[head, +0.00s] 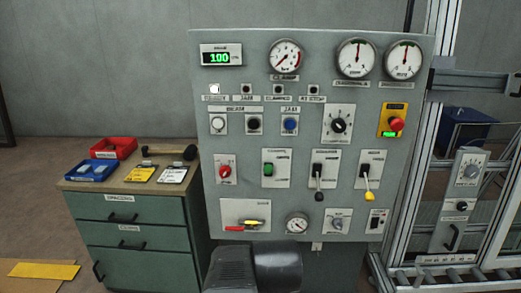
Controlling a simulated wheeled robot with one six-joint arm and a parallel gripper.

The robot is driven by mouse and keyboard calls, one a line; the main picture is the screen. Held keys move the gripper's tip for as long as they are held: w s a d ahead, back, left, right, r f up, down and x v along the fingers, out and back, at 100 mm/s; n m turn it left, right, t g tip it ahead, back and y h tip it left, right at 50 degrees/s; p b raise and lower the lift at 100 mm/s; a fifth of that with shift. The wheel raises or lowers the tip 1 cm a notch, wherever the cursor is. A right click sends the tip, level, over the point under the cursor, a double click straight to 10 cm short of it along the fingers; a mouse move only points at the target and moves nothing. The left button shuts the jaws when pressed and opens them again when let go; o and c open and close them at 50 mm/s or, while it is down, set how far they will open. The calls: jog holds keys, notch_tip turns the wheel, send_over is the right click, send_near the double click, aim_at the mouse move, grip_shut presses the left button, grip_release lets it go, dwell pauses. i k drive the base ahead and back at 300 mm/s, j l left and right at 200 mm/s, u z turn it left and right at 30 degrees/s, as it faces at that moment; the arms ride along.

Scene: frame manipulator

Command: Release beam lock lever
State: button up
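A grey control panel (210,150) stands upright in front of me in the head view. Two levers are on its right half: one with a black knob (319,196) and one with a yellow knob (369,196), both hanging down from their plates. A plate at the lower left carries a red and yellow handle (250,224). The labels are too small to read, so I cannot tell which is the beam lock lever. A dark part of my arm shows at the bottom centre, below the panel. My gripper's fingers are not visible.
Gauges, a green display (220,57), knobs, buttons and a red emergency button (396,123) cover the panel. A green cabinet (130,262) with red (113,147) and blue trays (91,170) stands left. A metal frame with rollers (470,275) is at right.

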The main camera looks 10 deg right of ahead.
aim_at(369, 196)
jog(key=z, duration=1.3)
jog(key=i+l, duration=0.2)
jog(key=i, duration=0.35)
jog(key=i+l+z, duration=0.1)
jog(key=i+l, duration=0.15)
jog(key=i, duration=0.25)
